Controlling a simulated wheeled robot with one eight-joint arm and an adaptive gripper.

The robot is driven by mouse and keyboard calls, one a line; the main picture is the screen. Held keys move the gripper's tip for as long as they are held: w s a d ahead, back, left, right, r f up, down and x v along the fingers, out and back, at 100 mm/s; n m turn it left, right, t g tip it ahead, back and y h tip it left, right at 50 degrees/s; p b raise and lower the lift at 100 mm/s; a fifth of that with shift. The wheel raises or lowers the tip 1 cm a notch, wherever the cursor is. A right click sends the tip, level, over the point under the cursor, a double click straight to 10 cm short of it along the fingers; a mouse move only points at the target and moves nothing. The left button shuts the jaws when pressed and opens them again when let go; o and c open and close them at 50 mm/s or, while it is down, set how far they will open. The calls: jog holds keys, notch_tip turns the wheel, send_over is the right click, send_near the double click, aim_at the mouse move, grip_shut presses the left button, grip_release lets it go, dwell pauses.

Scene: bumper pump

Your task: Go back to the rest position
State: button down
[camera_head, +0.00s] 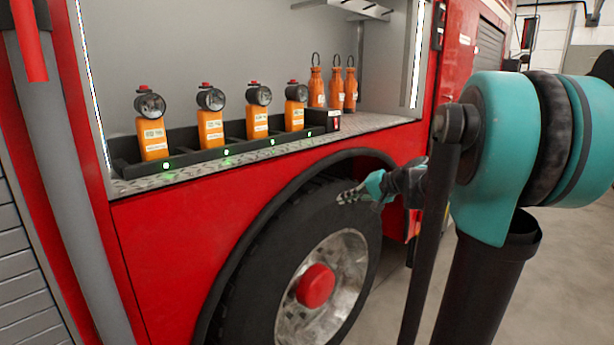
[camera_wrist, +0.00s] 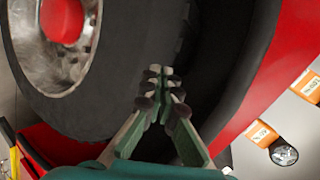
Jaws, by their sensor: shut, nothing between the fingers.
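My gripper (camera_head: 352,194) is in front of the fire truck's wheel (camera_head: 318,285), beside the upper right of its tyre in the head view. In the wrist view my gripper (camera_wrist: 160,76) has its fingertips together, with nothing between them. The tyre (camera_wrist: 110,110) and its metal hub with a red cap (camera_wrist: 62,20) lie behind the fingers there. My arm covers the right part of the head view. I cannot tell the exact gap between the fingertips and the tyre.
A compartment in the red truck (camera_head: 180,240) holds several orange lamps (camera_head: 210,128) in a black charging rack (camera_head: 185,160) with green lights. Orange bottles (camera_head: 335,90) stand to their right. The compartment's tread-plate ledge (camera_head: 270,150) juts above the wheel. Open floor (camera_head: 570,270) lies at right.

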jog(key=s+d+f+n+g+h, duration=0.1)
jog(key=s+d+f+n+h, duration=0.1)
jog(key=s+f, duration=1)
jog(key=s+d+f+n+g+h, duration=0.2)
jog(key=s+f+h, duration=0.5)
jog(key=s+f, duration=0.5)
jog(key=s+d+n, duration=0.1)
jog(key=s+d, duration=0.1)
jog(key=shift+s+f, duration=0.15)
jog(key=shift+s, duration=0.2)
